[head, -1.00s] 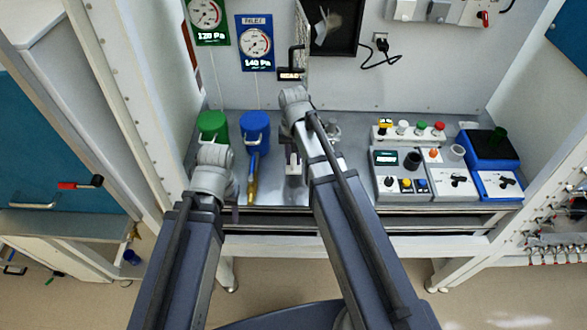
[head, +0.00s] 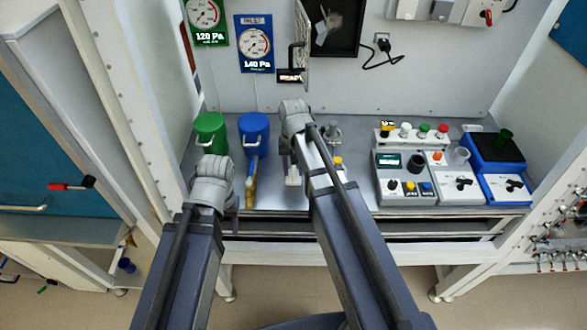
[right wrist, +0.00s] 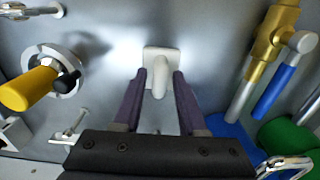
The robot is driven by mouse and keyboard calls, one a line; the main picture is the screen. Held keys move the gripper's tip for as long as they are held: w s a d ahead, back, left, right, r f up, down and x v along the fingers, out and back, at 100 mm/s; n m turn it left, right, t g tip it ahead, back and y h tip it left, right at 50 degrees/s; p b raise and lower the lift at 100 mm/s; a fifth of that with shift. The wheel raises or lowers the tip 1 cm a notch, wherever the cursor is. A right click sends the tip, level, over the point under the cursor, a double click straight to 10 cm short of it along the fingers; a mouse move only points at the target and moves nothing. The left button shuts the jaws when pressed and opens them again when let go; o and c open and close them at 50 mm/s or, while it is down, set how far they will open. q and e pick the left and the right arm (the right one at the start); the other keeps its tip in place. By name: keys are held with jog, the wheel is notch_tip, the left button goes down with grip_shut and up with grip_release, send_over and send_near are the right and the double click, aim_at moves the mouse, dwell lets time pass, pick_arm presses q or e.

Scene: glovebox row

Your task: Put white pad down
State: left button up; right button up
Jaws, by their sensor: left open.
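The white pad (right wrist: 161,58) shows in the right wrist view as a square plate with a curved white grip on its face. My right gripper (right wrist: 159,75) has its two purple fingers on either side of the grip. Narrow gaps seem to show there, so I cannot tell whether it is clamped. Whether the pad touches the metal deck is also unclear. In the head view a white piece (head: 293,178) shows below my right wrist, partly hidden by the arm. My left gripper (head: 235,198) is open near the deck's left front, mostly hidden behind its wrist.
Green (head: 211,133) and blue (head: 254,134) canisters stand at the deck's back left. A brass fitting with a blue lever (right wrist: 272,65) and a yellow-knobbed valve (right wrist: 35,88) flank my right gripper. Control boxes (head: 402,178) fill the deck's right.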

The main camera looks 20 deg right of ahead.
aim_at(293, 167)
jog(key=shift+o, duration=0.8)
notch_tip(293, 167, up, 12)
jog(key=p, duration=1.2)
jog(key=s+a+n+h, duration=0.1)
jog(key=s+a+n, duration=0.6)
jog(key=s+a, duration=0.3)
jog(key=s, duration=0.4)
jog(key=shift+s+a+r, duration=0.2)
jog(key=shift+a, duration=0.05)
